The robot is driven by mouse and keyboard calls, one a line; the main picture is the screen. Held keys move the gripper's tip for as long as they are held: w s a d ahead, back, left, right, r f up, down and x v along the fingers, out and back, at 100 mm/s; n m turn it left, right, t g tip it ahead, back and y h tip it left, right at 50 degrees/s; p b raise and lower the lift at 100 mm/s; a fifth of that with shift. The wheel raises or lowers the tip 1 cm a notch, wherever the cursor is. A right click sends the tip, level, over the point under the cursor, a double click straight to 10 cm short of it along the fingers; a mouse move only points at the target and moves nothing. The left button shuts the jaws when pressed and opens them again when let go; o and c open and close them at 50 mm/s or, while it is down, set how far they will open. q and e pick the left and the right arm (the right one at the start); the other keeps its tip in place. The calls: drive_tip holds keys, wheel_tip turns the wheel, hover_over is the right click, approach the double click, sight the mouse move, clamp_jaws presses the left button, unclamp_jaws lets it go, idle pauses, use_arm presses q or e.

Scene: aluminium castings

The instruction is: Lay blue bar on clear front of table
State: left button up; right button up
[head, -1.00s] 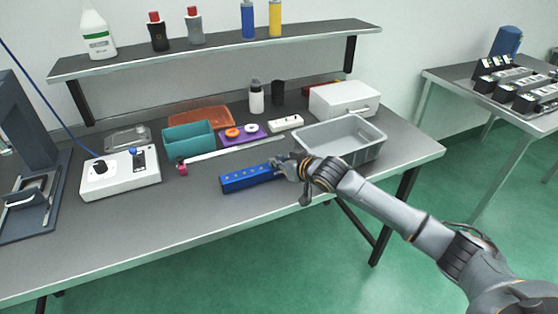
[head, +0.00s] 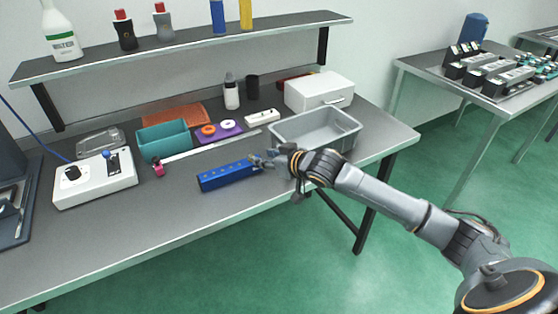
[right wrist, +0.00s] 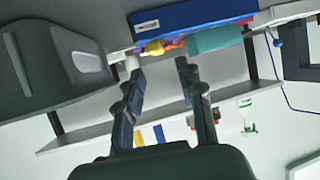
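The blue bar (head: 228,176) lies flat on the grey table (head: 130,220) near its front edge, left of the grey bin. It also shows at the top of the right wrist view (right wrist: 190,18), with a white label on one face. My right gripper (head: 265,161) is at the bar's right end. In the right wrist view, its two fingers (right wrist: 158,64) are spread, with nothing between them, and the bar is beyond the fingertips. Whether a finger touches the bar is unclear. My left gripper is in no view.
The grey bin (head: 356,128) stands right beside my right gripper. Behind the bar are a long thin strip (head: 207,147), a teal box (head: 177,140) and a purple tray (head: 228,135). A white control box (head: 95,180) is at left. The table front left of the bar is clear.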

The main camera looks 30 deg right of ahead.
drive_tip(key=v, duration=0.7)
drive_tip(key=shift+b, duration=0.3)
drive_tip(key=shift+f, duration=0.15)
